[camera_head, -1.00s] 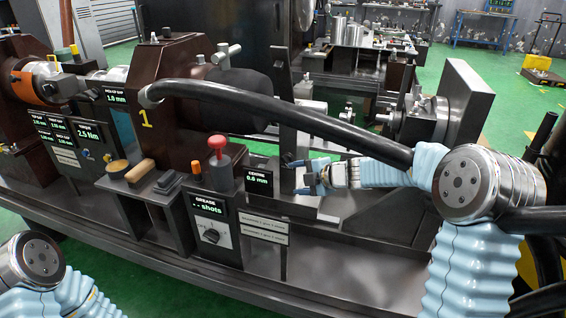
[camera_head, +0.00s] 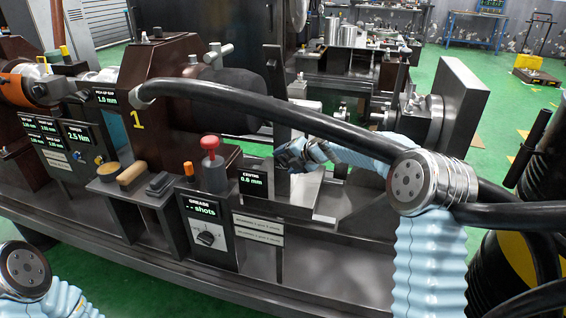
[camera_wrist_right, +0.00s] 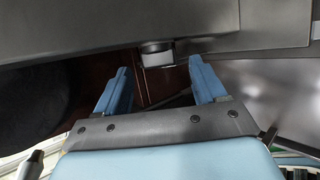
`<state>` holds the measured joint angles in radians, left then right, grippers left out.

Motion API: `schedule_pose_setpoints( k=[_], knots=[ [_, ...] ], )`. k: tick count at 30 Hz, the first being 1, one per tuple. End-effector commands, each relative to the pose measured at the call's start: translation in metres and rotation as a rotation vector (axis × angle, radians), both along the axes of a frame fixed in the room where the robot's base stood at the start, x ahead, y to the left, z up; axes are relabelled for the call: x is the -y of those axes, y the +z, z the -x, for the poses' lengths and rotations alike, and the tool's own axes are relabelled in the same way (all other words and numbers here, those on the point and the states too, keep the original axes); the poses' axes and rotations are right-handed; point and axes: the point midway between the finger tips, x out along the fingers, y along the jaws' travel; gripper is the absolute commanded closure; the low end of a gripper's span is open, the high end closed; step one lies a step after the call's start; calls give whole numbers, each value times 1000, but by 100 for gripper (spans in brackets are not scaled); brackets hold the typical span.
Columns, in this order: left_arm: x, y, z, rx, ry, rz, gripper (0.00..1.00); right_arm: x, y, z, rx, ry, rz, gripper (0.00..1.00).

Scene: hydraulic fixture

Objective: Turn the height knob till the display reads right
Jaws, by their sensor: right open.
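The small dark display headed CENTRE (camera_head: 252,181) reads about 0.6 mm; its digits are tiny. My right gripper (camera_head: 284,156) is beside the upright dark post (camera_head: 276,105), just above and right of that display. In the right wrist view my gripper (camera_wrist_right: 160,82) has its two blue fingers apart, with nothing between them. A small dark round part (camera_wrist_right: 155,47), possibly the height knob, sits above a silvery block (camera_wrist_right: 158,60) beyond the fingertips, apart from them. I cannot make out the knob in the head view. My left gripper is out of view.
A thick black hose (camera_head: 270,115) runs above my right gripper. A large grey plate (camera_head: 455,105) stands farther right.

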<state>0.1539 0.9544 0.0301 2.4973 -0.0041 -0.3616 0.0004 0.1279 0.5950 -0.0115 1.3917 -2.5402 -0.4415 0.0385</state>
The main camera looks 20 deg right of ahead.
Motion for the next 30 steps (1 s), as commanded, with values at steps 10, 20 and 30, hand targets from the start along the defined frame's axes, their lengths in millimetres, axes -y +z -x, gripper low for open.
schedule_pose_setpoints(
  k=[10, 20, 30],
  knots=[
    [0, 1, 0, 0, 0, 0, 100, -9, -14, -17, 1, -1, 0, 30],
    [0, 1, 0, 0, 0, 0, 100, -9, -14, -17, 1, -1, 0, 54],
    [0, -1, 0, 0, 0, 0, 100, -8, -15, -17, 3, 0, -3, 86]
  ],
)
